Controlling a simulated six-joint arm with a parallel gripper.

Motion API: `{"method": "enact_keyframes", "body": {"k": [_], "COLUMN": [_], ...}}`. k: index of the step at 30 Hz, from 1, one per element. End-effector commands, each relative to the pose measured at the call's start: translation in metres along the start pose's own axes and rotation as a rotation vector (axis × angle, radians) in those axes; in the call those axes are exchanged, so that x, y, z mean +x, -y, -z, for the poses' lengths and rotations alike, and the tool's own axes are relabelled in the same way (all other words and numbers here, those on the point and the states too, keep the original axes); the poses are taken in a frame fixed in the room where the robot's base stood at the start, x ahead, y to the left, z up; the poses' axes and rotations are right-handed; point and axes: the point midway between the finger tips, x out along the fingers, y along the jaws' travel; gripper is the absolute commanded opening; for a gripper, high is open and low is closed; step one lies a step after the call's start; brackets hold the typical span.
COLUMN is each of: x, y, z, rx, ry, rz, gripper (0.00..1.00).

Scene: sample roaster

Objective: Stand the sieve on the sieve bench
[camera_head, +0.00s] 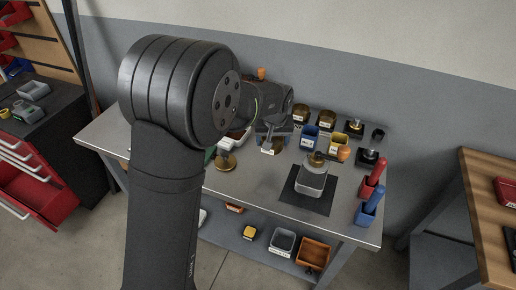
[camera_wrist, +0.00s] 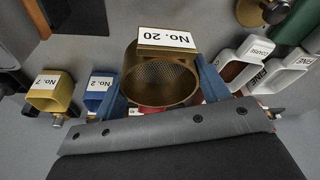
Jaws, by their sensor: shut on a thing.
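The sieve (camera_wrist: 160,79) is a round brass-coloured cup with a mesh inside and a white label reading No. 20, shown upside down in the wrist view. My gripper (camera_wrist: 163,88) is shut on it, with one blue finger on each side. I cannot tell which part is the sieve bench.
Brass-coloured cups (camera_head: 300,115), a blue bin (camera_head: 309,133) and a yellow bin (camera_wrist: 52,87) stand on the metal table. A grey container (camera_head: 311,181) sits on a black mat (camera_head: 301,203).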

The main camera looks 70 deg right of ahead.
Motion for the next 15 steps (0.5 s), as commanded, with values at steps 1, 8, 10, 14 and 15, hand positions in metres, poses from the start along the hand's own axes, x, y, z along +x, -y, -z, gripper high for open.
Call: {"method": "enact_keyframes", "body": {"k": [1, 8, 10, 14, 15], "x": [0.011, 0.041, 0.045, 0.051, 0.055], "y": [0.01, 0.039, 0.043, 0.045, 0.045], "z": [0.007, 0.029, 0.032, 0.033, 0.032], "rx": [-0.005, -0.001, 0.0, 0.0, 0.001], "ry": [0.003, 0.0, 0.0, 0.0, 0.0], "rz": [0.002, 0.001, 0.0, 0.0, 0.0], "gripper": [0.39, 0.39, 0.39, 0.39, 0.39]}}
